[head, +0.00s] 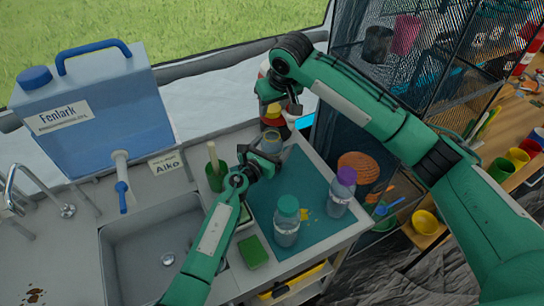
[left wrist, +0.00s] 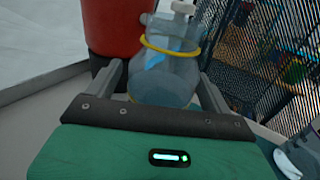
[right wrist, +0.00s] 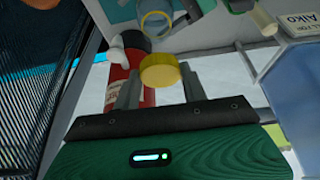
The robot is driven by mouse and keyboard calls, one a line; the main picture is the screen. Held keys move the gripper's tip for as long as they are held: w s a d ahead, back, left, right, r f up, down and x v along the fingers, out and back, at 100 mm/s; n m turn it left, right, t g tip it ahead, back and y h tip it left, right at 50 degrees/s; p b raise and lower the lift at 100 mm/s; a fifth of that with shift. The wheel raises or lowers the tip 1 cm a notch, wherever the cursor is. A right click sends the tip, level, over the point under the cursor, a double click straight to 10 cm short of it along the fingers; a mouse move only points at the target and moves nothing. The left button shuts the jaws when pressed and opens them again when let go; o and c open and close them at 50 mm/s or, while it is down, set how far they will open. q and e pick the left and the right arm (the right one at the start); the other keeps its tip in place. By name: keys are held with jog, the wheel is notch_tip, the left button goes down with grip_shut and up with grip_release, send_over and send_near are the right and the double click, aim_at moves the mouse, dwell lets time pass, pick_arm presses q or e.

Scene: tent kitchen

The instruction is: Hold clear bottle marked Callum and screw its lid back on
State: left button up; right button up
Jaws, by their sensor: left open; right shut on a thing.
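A clear bottle (head: 271,142) with an uncapped top stands near the back of the blue mat (head: 312,248). It shows larger in the left wrist view (left wrist: 160,82), with a yellow ring at its neck; I cannot read a name on it. My left gripper (head: 262,160) is open, its fingers on either side of the bottle. My right gripper (right wrist: 160,88) is shut on a yellow lid (right wrist: 160,72). In the head view this gripper is behind the bottle, near a red cylinder (head: 272,124), and its fingertips are hard to make out.
A teal-lidded bottle (head: 287,222) and a purple-lidded bottle (head: 342,188) stand on the mat. A green cup (head: 215,178) and a green sponge (head: 253,252) are left of it. The blue Fenlark container (head: 100,125) and sink (head: 155,250) are further left. A mesh rack (head: 350,150) borders the right.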

pick_arm(q)
jog(key=c, duration=1.5)
jog(key=shift+o, duration=0.2)
pick_arm(e)
send_over(274, 128)
jog(key=s, duration=0.3)
jog(key=shift+w+a+f, duration=0.15)
jog(key=shift+f, duration=2.35)
jog(key=shift+f, duration=0.9)
jog(key=shift+f, duration=0.55)
